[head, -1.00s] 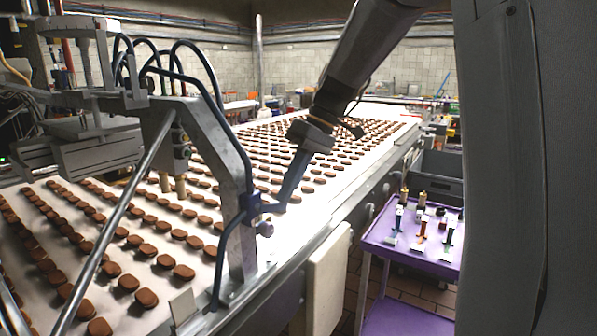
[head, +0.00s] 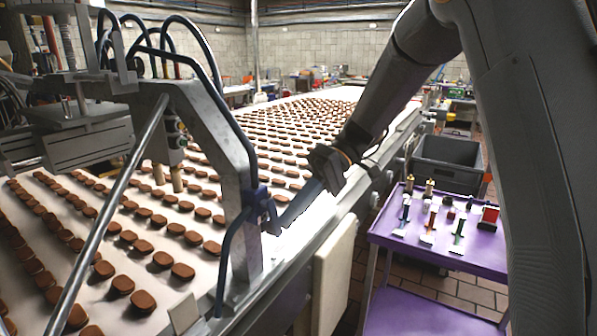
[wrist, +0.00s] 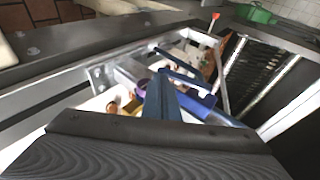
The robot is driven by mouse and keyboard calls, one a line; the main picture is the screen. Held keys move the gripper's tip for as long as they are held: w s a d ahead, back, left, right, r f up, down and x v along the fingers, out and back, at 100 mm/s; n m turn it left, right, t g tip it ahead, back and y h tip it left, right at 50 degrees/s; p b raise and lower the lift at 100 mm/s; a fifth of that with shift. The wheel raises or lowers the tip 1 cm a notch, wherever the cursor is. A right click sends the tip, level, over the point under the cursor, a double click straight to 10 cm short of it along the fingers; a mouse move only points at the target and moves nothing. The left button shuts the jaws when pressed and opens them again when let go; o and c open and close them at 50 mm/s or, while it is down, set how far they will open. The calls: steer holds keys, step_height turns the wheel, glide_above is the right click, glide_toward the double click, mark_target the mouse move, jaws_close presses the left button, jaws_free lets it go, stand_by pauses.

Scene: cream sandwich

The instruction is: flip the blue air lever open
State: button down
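The lever's exact angle is too small to tell. My gripper (head: 286,220) reaches down from the upper right, with its tip right beside the valve; I cannot tell whether they touch. In the wrist view my gripper (wrist: 161,84) shows as one narrow blue wedge, its fingers together with no gap seen. Blue valve parts (wrist: 195,100) lie just beyond and to the right of the fingertips, partly hidden by them.
The conveyor (head: 205,265) carries rows of brown biscuits behind the upright. A slanted metal rod (head: 110,210) crosses in front. A purple cart (head: 385,225) with small tools stands to the right, before a grey crate (head: 445,160). Tiled floor lies between the conveyor and cart.

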steer(key=shift+s+a+f, duration=0.35)
steer(key=shift+s+f, duration=0.3)
steer(key=shift+f, duration=0.05)
steer(key=shift+s, duration=0.1)
stand_by(0.4)
steer(key=w+d+b, duration=0.3)
steer(key=w+d, duration=0.6)
steer(key=w, duration=0.1)
steer(key=shift+w+d+b, duration=0.15)
steer(key=shift+d+b, duration=0.05)
steer(key=shift+b, duration=0.15)
